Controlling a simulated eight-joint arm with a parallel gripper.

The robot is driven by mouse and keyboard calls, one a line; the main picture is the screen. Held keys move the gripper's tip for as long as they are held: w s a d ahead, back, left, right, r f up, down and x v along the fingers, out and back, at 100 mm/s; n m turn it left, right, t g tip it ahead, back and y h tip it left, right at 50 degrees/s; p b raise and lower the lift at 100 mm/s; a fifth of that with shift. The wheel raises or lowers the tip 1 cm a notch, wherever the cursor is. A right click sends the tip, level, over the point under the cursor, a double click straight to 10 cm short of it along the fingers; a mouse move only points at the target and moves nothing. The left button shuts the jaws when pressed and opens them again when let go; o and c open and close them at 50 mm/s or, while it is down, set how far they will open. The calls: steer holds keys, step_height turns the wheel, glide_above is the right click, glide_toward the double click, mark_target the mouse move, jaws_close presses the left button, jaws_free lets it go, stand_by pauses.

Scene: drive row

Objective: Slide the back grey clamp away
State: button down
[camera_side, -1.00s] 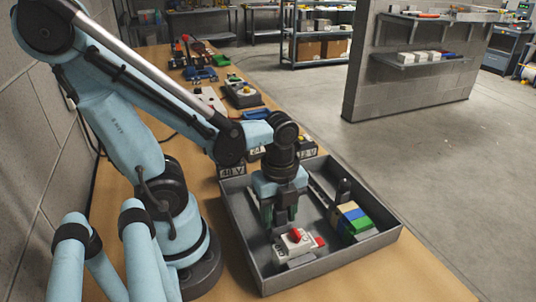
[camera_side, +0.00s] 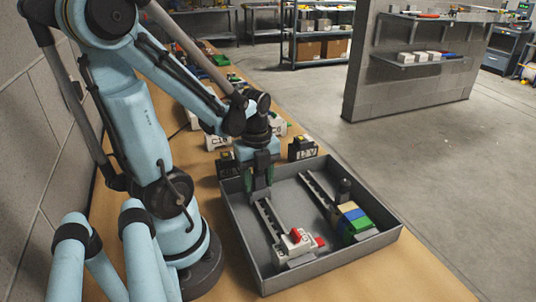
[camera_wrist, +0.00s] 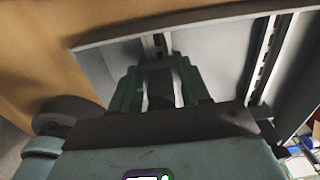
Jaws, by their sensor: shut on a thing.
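My gripper (camera_side: 261,188) points down at the far end of the left rail (camera_side: 268,217) in the grey tray. Its green fingers (camera_wrist: 157,88) are shut on a small grey piece, the back grey clamp (camera_wrist: 160,86), at that rail's far end. In the side view the fingers mostly hide the clamp. The white module with a red switch (camera_side: 293,243) sits at the near end of the same rail, apart from my gripper. Bare rail shows between them.
The tray's walls (camera_side: 365,253) surround both rails. A 12 V bin (camera_side: 302,149) stands behind the tray. The tray floor between the rails is clear.

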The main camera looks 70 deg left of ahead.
steer(key=c, duration=0.5)
jaws_free()
steer(key=shift+r, duration=6.05)
steer(key=shift+d, duration=0.1)
steer(key=shift+w+d+f+n, duration=0.15)
steer(key=shift+w+d+n, duration=0.1)
steer(key=shift+n, duration=0.15)
steer(key=w+d+n+t, duration=0.2)
steer(key=d+n, duration=0.2)
steer(key=n, duration=0.1)
steer(key=w+d+f+n+t, duration=0.1)
steer(key=w+d+n+t, duration=0.1)
steer(key=n, duration=0.4)
steer(key=w+d+f+n+t, duration=0.1)
steer(key=w+d+n+t, duration=0.2)
steer(key=w+d+n, duration=0.1)
steer(key=shift+d+n, duration=0.85)
steer(key=shift+n, duration=0.25)
